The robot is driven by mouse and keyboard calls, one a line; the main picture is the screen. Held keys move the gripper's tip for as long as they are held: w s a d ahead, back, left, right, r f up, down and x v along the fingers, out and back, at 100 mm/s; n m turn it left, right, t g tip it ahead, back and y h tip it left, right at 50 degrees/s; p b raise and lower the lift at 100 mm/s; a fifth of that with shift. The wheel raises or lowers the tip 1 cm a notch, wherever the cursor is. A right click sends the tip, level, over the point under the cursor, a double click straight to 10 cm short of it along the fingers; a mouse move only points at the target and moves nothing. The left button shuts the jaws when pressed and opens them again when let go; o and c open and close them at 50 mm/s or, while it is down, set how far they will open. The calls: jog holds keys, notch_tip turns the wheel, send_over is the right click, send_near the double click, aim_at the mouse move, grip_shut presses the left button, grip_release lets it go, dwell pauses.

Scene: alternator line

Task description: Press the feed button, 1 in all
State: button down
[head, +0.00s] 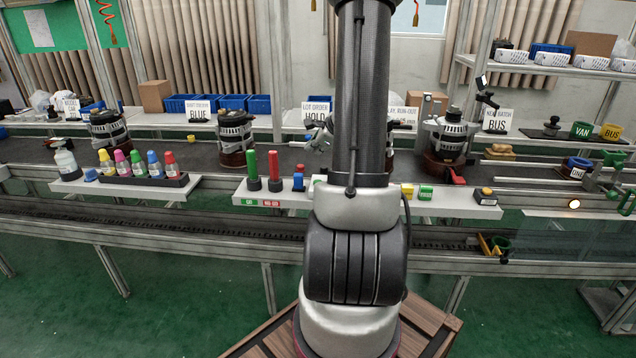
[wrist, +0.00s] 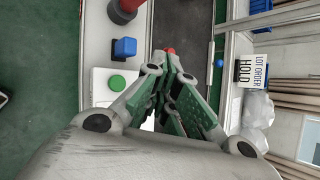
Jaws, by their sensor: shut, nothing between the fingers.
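No label reading "feed" is legible, so I cannot tell for sure which button is the feed button. In the wrist view a round green button (wrist: 118,82) sits on a white plate, to the left of my gripper (wrist: 172,58). My gripper is shut and empty, its fingers apart from that button in the picture. A small red tip (wrist: 169,50) shows just past the fingers. In the head view my arm hides much of the white shelf's middle. A box with an amber button (head: 486,192) stands at the shelf's right end.
A blue block (wrist: 123,47) stands close to the green button. In the head view a green post (head: 252,172) and a red post (head: 275,172) stand on the shelf. Alternators (head: 235,135) stand on the dark belt behind. A HOLD sign (head: 315,114) stands farther back.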

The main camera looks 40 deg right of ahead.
jog(key=shift+f, duration=4)
jog(key=shift+f, duration=0.4)
jog(key=shift+f, duration=0.55)
jog(key=shift+r, duration=1)
jog(key=shift+r, duration=2.5)
